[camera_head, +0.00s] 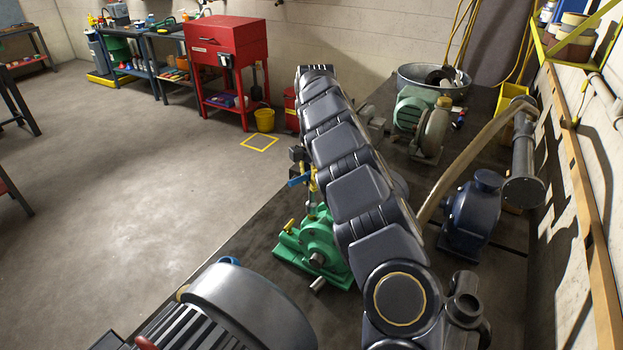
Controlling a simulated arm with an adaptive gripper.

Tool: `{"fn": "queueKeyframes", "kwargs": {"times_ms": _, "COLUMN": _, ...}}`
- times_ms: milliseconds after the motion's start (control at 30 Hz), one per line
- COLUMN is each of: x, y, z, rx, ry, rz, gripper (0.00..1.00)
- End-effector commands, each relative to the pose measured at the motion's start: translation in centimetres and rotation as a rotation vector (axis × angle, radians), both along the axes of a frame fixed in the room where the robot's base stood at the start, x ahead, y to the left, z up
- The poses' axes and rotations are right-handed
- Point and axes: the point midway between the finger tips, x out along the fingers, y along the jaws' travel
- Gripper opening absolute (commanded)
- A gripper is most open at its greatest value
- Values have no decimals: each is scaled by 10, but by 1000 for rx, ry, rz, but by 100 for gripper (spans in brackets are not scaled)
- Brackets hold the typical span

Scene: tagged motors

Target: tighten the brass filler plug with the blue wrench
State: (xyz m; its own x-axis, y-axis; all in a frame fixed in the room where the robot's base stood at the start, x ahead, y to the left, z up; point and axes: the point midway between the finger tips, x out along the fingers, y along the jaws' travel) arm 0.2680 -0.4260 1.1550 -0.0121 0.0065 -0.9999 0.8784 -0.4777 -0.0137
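A green gear housing (318,240) stands on the dark bench, partly hidden behind my arm. A brass plug (290,225) shows at its left side, and another small brass-yellow piece (313,183) shows above it, beside my arm. A short blue piece, seemingly the blue wrench (299,181), is next to that upper piece, just below the dark parts of my gripper (298,158). My arm covers most of the gripper, so I cannot see its fingers or whether they hold the wrench. Whether the wrench touches a plug is also unclear.
A large grey finned motor (245,300) fills the near left of the bench. A dark blue pump (473,215) and a hose (470,160) are at the right. A pale green pump (415,110) and a metal tub (430,78) stand at the back. Open floor lies left.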

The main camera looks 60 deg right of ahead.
Motion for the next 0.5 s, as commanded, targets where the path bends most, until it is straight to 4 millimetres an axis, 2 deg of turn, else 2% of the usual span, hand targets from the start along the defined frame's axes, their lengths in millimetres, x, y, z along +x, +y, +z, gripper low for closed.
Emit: {"fn": "queueKeyframes", "kwargs": {"times_ms": 500, "x": 0, "y": 0, "z": -19, "rx": 0, "ry": 1, "rz": 2, "gripper": 0}}
